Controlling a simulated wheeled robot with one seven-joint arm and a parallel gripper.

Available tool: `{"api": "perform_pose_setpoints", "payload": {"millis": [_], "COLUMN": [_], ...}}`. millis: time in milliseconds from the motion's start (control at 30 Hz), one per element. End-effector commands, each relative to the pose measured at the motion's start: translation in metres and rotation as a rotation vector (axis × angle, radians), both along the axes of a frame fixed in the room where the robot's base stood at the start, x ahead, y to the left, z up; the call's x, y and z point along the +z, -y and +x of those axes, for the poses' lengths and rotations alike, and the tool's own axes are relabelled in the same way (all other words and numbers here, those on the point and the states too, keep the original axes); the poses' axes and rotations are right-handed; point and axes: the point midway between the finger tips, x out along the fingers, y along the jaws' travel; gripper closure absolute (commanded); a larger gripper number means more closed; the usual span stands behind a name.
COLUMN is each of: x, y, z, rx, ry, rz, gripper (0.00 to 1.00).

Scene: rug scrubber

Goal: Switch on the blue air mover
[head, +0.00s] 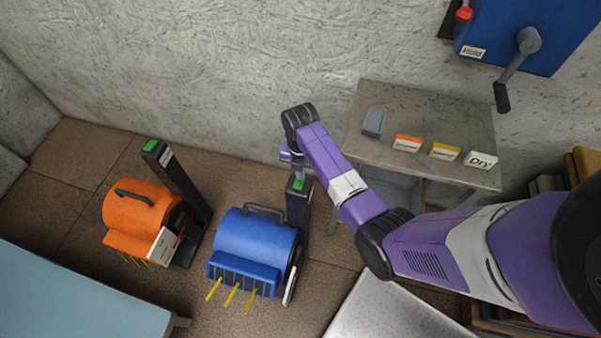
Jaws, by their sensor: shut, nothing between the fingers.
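The blue air mover (257,238) stands on the tiled floor at the lower middle, with a grille low on its front. Several yellow strips (232,294) stick out from the grille. A dark post (299,208) rises at its right rear, with a green button (299,185) on top. My purple arm reaches in from the right, and my gripper (298,170) points down, just above the post top by the green button. It is shut and empty. The fingertips are small and partly hidden by the wrist, so I cannot tell whether they touch the button.
An orange air mover (140,207) with its own green-topped post (172,180) stands to the left. A grey table (420,120) with label cards (407,144) is behind my arm. A pale blue surface (70,300) fills the lower left. A blue wall box (545,30) has a crank.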

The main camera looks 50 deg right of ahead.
Motion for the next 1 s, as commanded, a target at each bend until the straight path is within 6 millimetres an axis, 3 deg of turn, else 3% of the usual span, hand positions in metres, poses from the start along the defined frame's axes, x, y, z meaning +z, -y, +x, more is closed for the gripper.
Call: {"api": "perform_pose_setpoints", "payload": {"millis": [533,1000], "x": [-0.0099,-0.0065], "y": [0.0015,-0.0065], "z": [0.0004,-0.0031], "rx": [0.000,0.002], "ry": [-0.001,-0.003], "rz": [0.001,0.003], "gripper": [1.00,1.00]}}
